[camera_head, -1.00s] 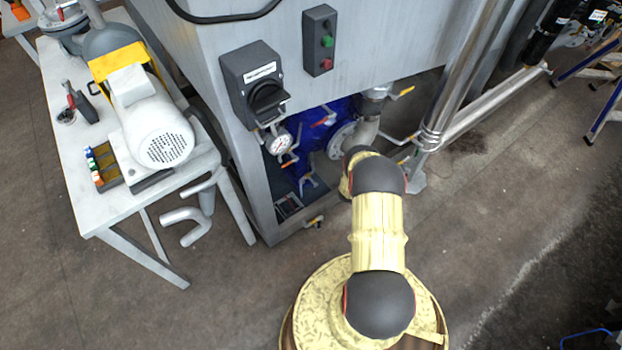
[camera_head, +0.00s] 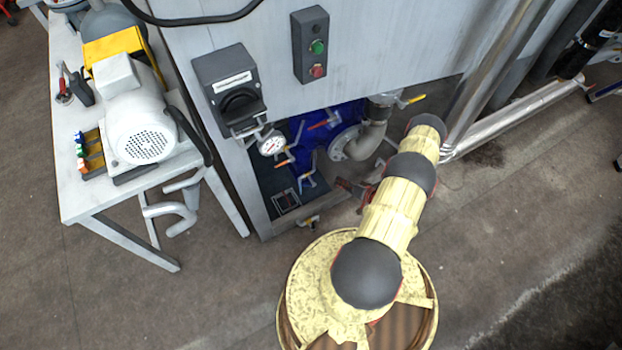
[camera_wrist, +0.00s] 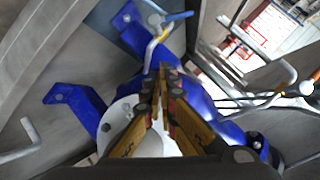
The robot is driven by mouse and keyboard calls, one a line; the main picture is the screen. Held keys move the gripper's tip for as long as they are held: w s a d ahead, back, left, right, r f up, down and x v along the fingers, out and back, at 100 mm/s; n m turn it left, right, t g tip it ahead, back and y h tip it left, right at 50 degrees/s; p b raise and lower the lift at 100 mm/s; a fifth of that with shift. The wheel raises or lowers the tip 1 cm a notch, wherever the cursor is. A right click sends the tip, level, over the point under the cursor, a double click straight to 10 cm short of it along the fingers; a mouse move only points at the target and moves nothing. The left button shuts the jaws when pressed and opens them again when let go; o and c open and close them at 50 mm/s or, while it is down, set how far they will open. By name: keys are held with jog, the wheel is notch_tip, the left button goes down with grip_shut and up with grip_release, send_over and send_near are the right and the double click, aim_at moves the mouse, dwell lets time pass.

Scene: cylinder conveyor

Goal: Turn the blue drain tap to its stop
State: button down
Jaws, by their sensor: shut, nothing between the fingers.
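A tap lever with a blue grip (camera_wrist: 178,17) shows at the top middle of the wrist view, beyond my fingertips. A bent metal piece with a yellow end (camera_wrist: 152,48) lies just below it, close to the fingertips. My gripper (camera_wrist: 166,70) is shut and empty, its orange and black fingers pointing toward these parts. I cannot tell whether it touches either. In the head view my gripper (camera_head: 347,187) is low in the opening under the grey housing. The blue-gripped lever is hard to single out there among several small levers.
Blue pump housing (camera_wrist: 225,130) and brackets surround my gripper. In the head view a pale flanged pipe (camera_head: 370,140), a gauge (camera_head: 271,143) and orange-tipped levers (camera_head: 322,124) crowd the opening. A white table (camera_head: 75,200) with a motor (camera_head: 150,130) stands left.

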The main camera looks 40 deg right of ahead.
jog(key=a+n+y, duration=0.1)
jog(key=a+n, duration=0.1)
jog(key=a, duration=0.1)
jog(key=b, duration=0.4)
send_over(309, 185)
jog(key=s+d, duration=0.3)
jog(key=d, duration=0.1)
notch_tip(309, 185, down, 4)
jog(key=shift+w+a+f+n+y+b, duration=0.15)
jog(key=shift+w+a+f+b, duration=0.2)
jog(key=shift+a+f, duration=0.25)
jog(key=shift+w+a+f+n+y+b, duration=0.15)
jog(key=shift+w+a+f+b, duration=0.15)
jog(key=shift+a+f, duration=0.3)
jog(key=shift+r, duration=0.1)
jog(key=shift+a+n+h+p, duration=0.2)
jog(key=shift+n+h+p, duration=0.2)
jog(key=shift+p, duration=0.25)
